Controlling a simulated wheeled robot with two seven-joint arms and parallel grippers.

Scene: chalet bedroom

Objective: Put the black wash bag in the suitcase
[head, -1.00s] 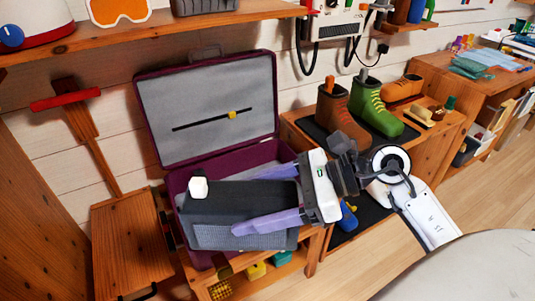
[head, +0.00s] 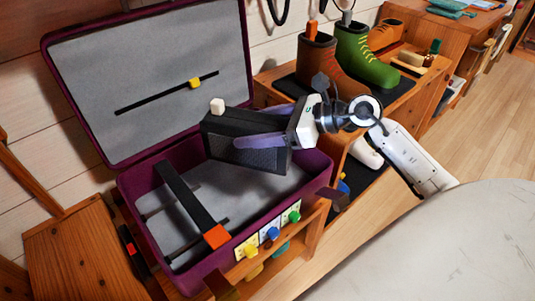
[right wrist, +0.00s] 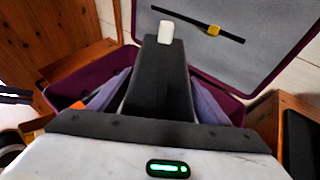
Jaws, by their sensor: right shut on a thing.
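The black wash bag (head: 222,135), a dark box shape with a white knob on top, is held by my right gripper (head: 262,142). Its purple fingers close on the bag's sides, also seen in the right wrist view (right wrist: 158,85). The maroon suitcase (head: 128,185) stands open with its grey-lined lid raised. The bag overlaps the back right part of the case opening; its exact height above the grey floor is hard to tell. A black strap with an orange end (head: 190,205) crosses the left part of the case.
Brown and green boots (head: 362,60) stand on a wooden unit to the right. A small wooden stand (head: 70,255) is left of the case.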

